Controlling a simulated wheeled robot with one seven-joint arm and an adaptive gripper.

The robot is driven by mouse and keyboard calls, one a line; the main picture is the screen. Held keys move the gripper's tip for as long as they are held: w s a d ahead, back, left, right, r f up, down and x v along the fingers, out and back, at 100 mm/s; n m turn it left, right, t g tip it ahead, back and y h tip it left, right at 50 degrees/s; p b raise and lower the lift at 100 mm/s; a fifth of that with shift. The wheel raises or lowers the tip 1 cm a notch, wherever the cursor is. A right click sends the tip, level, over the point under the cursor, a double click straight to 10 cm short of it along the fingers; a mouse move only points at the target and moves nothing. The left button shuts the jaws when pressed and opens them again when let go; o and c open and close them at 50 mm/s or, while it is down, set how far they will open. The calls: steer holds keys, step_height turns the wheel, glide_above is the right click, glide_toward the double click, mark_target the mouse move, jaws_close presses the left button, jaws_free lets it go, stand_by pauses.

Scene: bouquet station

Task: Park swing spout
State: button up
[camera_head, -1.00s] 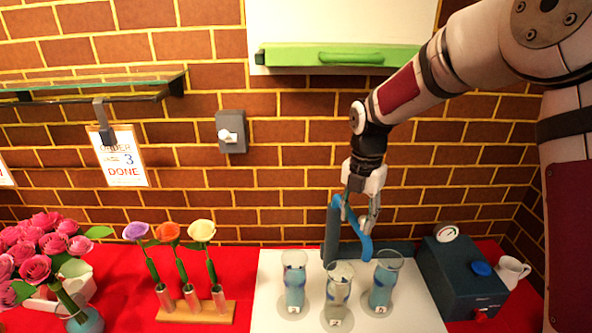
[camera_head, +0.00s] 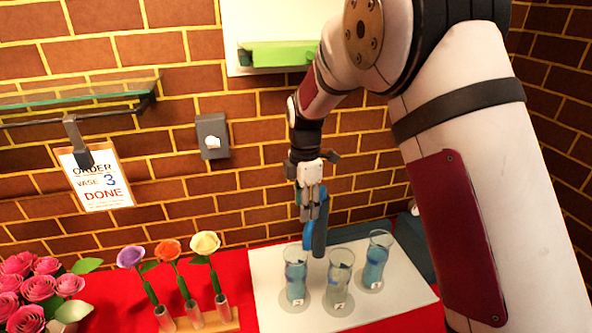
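The blue swing spout (camera_head: 308,238) hangs beside its dark upright post (camera_head: 320,236) behind the vases. Its lower end is near the left vase (camera_head: 296,275), at the back. My gripper (camera_head: 313,212) points down at the spout, with its fingers close together and overlapping the spout and post in the picture. Whether the fingers grip the spout or only press against it cannot be seen. The middle vase (camera_head: 340,278) and right vase (camera_head: 376,262) stand upright on the white board (camera_head: 268,262).
A wooden flower rack (camera_head: 220,326) holds three flowers at left, beside pink roses (camera_head: 38,288). An order card (camera_head: 96,182) reading "DONE" hangs under a glass shelf (camera_head: 75,92). A grey wall switch (camera_head: 212,136) is on the brick wall. My arm hides much of the right side.

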step_height(320, 180, up, 9)
steer(key=b, duration=0.2)
steer(key=shift+w+a, duration=0.25)
steer(key=shift+a, duration=0.1)
